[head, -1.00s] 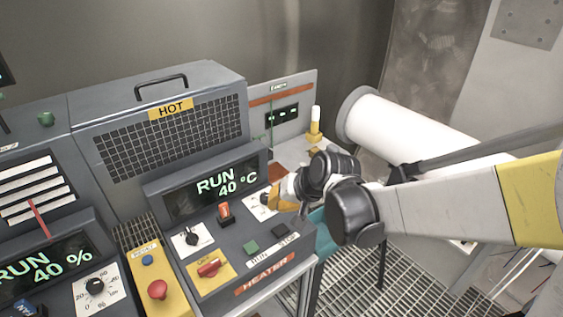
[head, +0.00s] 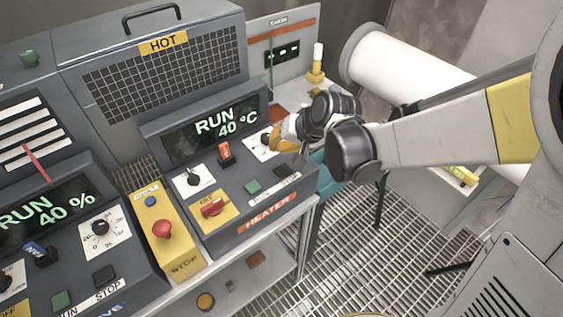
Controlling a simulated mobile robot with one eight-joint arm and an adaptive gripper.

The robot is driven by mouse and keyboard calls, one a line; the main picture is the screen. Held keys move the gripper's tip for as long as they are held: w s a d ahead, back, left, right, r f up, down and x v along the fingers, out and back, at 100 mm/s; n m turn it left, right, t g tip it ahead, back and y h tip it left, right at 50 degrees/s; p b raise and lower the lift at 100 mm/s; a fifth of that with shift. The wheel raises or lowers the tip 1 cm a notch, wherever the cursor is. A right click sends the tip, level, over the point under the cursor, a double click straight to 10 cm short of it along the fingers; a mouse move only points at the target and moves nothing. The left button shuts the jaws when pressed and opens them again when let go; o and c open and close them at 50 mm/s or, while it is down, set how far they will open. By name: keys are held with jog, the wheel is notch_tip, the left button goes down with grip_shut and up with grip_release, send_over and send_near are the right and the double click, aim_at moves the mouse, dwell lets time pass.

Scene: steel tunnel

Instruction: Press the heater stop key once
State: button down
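The heater panel (head: 222,184) is a dark grey console with a label reading HEATER and a display (head: 222,127) showing RUN 40 °C. Its dark stop key (head: 285,171) sits at the panel's right, beside the green run key (head: 252,187), with a STOP label below it. My gripper (head: 296,160) is above the right end of the panel, close to the stop key, at the end of my white and yellow arm. The fingers are small and partly hidden by the wrist, so I cannot tell whether they are open or shut, or touching the key.
A red heater switch (head: 213,207), an orange-red toggle (head: 225,154) and a knob (head: 266,141) share the panel. A red emergency button (head: 163,229) stands on a yellow box to the left. A second console (head: 60,240) is further left. Grating floor (head: 350,240) is open below.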

aim_at(274, 166)
jog(key=shift+f+b, duration=1.95)
jog(key=shift+f, duration=0.85)
jog(key=shift+f+b, duration=0.4)
jog(key=shift+b, duration=0.05)
jog(key=shift+f+b, duration=0.45)
jog(key=shift+r, duration=0.1)
jog(key=shift+r+p, duration=0.7)
jog(key=shift+r, duration=0.1)
notch_tip(274, 166, up, 5)
jog(key=p, duration=0.4)
